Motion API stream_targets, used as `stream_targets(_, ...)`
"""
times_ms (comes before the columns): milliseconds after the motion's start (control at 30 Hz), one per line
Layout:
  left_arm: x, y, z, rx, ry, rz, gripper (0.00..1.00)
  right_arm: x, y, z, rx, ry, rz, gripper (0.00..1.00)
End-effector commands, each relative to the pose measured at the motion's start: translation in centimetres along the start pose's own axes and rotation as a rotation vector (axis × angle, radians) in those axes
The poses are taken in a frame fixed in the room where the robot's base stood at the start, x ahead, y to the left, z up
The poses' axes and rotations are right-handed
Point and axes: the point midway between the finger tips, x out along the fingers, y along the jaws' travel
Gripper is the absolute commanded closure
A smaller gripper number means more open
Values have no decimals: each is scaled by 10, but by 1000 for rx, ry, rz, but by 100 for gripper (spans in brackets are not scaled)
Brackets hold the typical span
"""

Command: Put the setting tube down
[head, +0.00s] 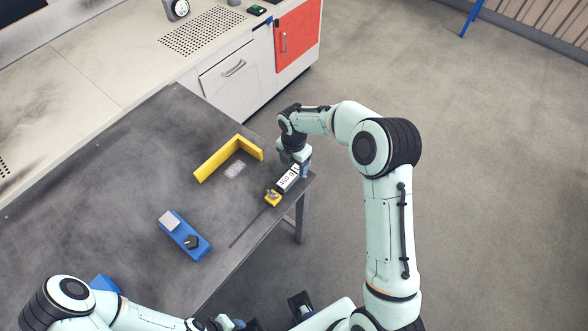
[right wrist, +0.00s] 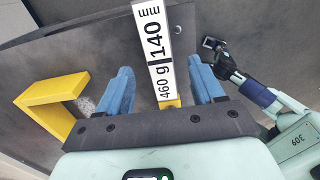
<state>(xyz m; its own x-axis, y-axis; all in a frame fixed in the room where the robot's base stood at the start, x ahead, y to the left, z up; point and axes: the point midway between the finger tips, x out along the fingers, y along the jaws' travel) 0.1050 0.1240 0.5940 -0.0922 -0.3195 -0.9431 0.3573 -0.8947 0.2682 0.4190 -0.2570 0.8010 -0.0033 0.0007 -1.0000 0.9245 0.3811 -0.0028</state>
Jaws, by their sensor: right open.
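The setting tube appears as a white bar with black lettering (head: 288,179), near the right corner of the dark table, with a yellow piece (head: 272,198) at its near end. In the right wrist view the bar (right wrist: 153,40) runs between the blue fingers of my right gripper (right wrist: 162,72), with a gap on both sides. My right gripper (head: 297,164) is open over the bar; in the head view it hides the far end. Whether the bar rests fully on the table is not clear.
A yellow L-shaped fence (head: 230,156) stands on the dark table (head: 120,170), with a small clear patterned piece (head: 235,169) inside its angle. A blue block with a grey plate and black knob (head: 186,236) lies nearer. The table's left part is free. A counter (head: 110,60) runs behind.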

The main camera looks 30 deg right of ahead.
Motion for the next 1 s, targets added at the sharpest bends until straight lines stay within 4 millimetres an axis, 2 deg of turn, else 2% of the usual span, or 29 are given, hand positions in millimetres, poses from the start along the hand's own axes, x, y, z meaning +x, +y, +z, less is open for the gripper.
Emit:
stream_targets(33, -2, 1, 0, 0, 1, 0, 57, -14, 1, 0, 0, -2, 5, 33)
stream_targets(200, -4, 2, -1, 1, 2, 1, 57, -49, 1, 1, -1, -2, 4, 33)
stream_targets(400, -7, 3, -2, 1, 3, 1, 57, -71, 0, 0, -1, 0, 1, 33)
stream_targets(1000, -7, 3, -2, 1, 3, 1, 57, -76, 0, 0, -1, 0, 0, 33)
